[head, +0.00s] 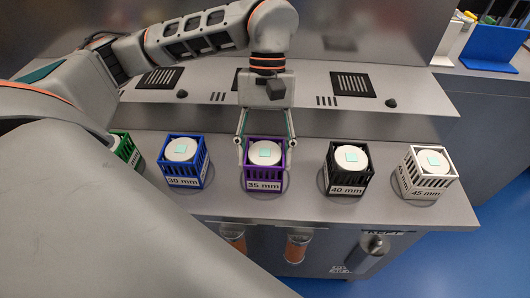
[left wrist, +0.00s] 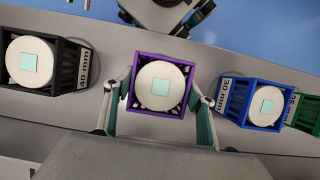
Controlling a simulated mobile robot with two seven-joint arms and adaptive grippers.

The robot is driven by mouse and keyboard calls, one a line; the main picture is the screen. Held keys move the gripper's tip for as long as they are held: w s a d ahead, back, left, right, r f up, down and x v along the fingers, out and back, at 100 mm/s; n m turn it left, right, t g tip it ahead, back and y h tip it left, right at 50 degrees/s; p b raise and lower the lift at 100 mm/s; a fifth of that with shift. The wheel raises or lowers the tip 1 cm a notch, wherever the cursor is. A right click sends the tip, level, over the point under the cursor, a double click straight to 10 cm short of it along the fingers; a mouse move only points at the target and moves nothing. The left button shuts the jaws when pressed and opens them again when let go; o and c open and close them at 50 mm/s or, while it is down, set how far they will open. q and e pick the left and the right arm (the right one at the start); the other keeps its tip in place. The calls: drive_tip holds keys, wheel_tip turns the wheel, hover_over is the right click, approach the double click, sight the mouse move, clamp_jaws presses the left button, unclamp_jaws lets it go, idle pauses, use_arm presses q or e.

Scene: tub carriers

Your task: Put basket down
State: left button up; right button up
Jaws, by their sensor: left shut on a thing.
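The purple basket (head: 264,186), labelled 35 mm, holds a white round tub (head: 265,153) with a teal square on top. It stands upright at a ring mark on the grey counter; I cannot tell whether its bottom touches the surface. My left gripper (head: 265,138) comes from behind and above, its two fingers shut on the basket's left and right sides. In the left wrist view the purple basket (left wrist: 158,114) sits between the fingertips of the left gripper (left wrist: 164,95).
A blue 30 mm basket (head: 184,182) and a green basket (head: 122,137) stand to the left. A black 40 mm basket (head: 347,190) and a white 45 mm basket (head: 428,190) stand to the right. Bare counter separates them. The counter's front edge is close.

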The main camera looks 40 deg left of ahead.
use_arm(q)
drive_tip(key=shift+f, duration=0.1)
drive_tip(key=o, duration=1.7)
drive_tip(key=v, duration=1.2)
drive_tip(key=shift+p, duration=0.35)
